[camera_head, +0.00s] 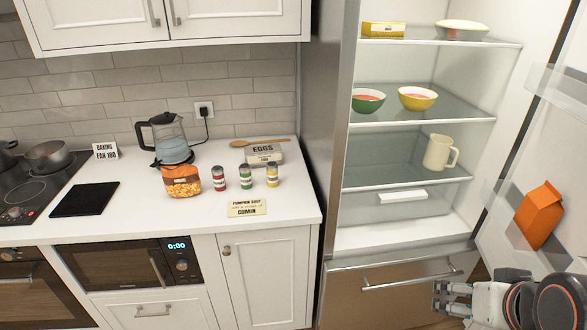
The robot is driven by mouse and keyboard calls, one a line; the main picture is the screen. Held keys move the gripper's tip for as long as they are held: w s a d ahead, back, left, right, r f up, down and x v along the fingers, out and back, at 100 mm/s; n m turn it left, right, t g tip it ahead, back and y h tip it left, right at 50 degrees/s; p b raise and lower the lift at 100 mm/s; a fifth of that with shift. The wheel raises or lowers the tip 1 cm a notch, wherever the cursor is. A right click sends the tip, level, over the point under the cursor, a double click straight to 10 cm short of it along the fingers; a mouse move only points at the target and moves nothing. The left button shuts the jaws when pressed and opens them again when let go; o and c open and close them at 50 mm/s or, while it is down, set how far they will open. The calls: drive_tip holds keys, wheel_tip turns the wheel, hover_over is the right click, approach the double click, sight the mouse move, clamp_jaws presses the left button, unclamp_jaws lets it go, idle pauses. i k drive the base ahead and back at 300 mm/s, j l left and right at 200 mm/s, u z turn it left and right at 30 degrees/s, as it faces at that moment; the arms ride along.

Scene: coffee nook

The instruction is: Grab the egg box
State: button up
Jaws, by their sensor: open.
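The egg box (262,151) is a pale carton with "EGGS" printed on it. It lies at the back right of the white counter (123,209), behind several small spice jars. My gripper (437,298) is at the lower right, in front of the open fridge, with its fingers pointing left. It is open and empty, well apart from the egg box.
The fridge side wall (337,110) rises to the right.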

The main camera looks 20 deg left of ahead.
sight(258, 157)
drive_tip(key=j+u, duration=0.15)
drive_tip(key=u, duration=0.2)
drive_tip(key=i+j+u, duration=0.15)
drive_tip(key=u, duration=0.25)
drive_tip(key=i+j+u, duration=0.15)
drive_tip(key=i+j, duration=0.3)
drive_tip(key=i+j+u, duration=0.15)
drive_tip(key=i+j, duration=0.25)
drive_tip(key=i+j+u, duration=0.15)
drive_tip(key=i+j, duration=0.2)
drive_tip(key=i, duration=0.15)
drive_tip(key=i+j+u, duration=0.15)
drive_tip(key=i, duration=0.35)
drive_tip(key=j, duration=0.1)
